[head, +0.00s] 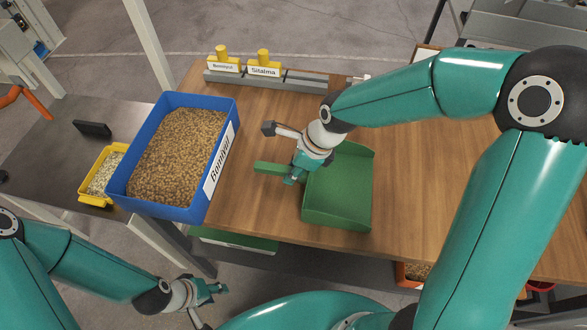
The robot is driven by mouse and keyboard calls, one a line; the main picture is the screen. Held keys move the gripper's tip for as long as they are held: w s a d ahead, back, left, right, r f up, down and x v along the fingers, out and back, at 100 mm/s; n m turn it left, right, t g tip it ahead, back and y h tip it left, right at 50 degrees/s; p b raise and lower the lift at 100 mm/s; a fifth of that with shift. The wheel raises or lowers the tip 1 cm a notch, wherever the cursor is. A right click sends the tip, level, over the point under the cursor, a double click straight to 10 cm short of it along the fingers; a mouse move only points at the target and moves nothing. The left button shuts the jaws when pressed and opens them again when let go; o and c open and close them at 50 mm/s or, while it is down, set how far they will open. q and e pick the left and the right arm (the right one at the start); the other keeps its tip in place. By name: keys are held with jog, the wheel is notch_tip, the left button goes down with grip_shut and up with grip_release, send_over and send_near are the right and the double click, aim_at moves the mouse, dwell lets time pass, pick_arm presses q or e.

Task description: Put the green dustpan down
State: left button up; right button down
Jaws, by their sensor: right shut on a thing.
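The green dustpan (340,193) is at the middle of the wooden table (425,200), its pan to the right and its handle (268,168) pointing left. My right gripper (292,176) is over the handle end of the pan and shut on the dustpan. The wrist hides part of the handle joint. The pan looks flat and level, close to the table top; I cannot tell whether it touches the wood. My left gripper (215,290) is low at the front left, below the table's front edge and away from the dustpan; its fingers are too small to read.
A blue bin (117,196) of brown pellets stands left of the dustpan. A yellow tray (92,199) sits on the dark side table (45,150). A grey rack (285,82) with yellow-topped labelled blocks stands at the back. The table right of the dustpan looks clear.

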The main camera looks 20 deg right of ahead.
aim_at(311, 183)
jog(key=c, duration=1)
grip_release()
jog(key=shift+c, duration=0.2)
jog(key=shift+r, duration=0.1)
jog(key=v, duration=1.2)
